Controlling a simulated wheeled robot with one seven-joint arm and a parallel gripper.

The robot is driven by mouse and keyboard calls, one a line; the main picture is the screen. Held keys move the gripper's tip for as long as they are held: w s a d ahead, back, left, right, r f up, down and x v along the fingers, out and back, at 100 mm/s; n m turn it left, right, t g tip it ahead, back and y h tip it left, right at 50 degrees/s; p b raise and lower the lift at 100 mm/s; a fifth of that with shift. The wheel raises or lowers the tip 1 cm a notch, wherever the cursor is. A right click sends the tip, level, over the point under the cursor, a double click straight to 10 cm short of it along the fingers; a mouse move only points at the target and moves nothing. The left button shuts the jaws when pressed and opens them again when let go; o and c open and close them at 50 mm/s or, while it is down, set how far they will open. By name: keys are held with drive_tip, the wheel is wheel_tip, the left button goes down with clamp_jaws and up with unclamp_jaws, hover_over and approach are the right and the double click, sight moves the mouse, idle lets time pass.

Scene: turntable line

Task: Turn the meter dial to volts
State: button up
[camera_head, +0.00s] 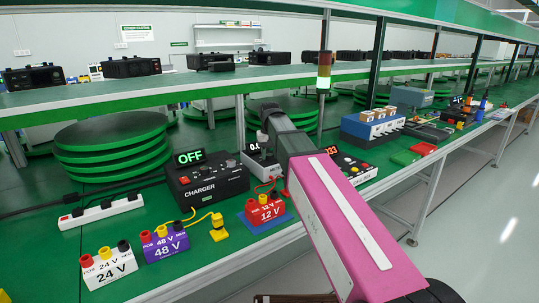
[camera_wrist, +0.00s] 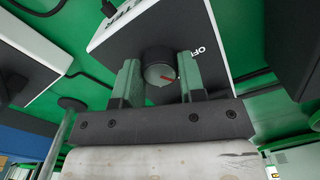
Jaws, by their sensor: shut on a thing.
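The meter (camera_head: 262,166) is a white box with a dark face and a lit display, partly hidden behind my gripper (camera_head: 270,118) in the head view. In the wrist view the meter (camera_wrist: 125,52) shows its dark face, with a round dial (camera_wrist: 160,74) bearing a red pointer mark. The mark points to the right in that picture, and an OFF label is printed to the upper right of the dial. My gripper (camera_wrist: 159,70) has its two green-grey fingers on either side of the dial, shut on it. Other dial labels are not readable.
The black charger box (camera_head: 207,184) reading OFF stands left of the meter. A red 12 V block (camera_head: 265,210) is in front, with purple 48 V (camera_head: 165,243) and white 24 V (camera_head: 108,267) blocks to the left. A button box (camera_head: 353,168) stands at right.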

sight(270, 155)
drive_tip(key=shift+m, duration=0.6)
drive_tip(key=o, duration=0.9)
drive_tip(key=shift+o, duration=0.2)
drive_tip(key=shift+r, duration=0.1)
wheel_tip(270, 155, up, 11)
drive_tip(key=shift+f, duration=0.2)
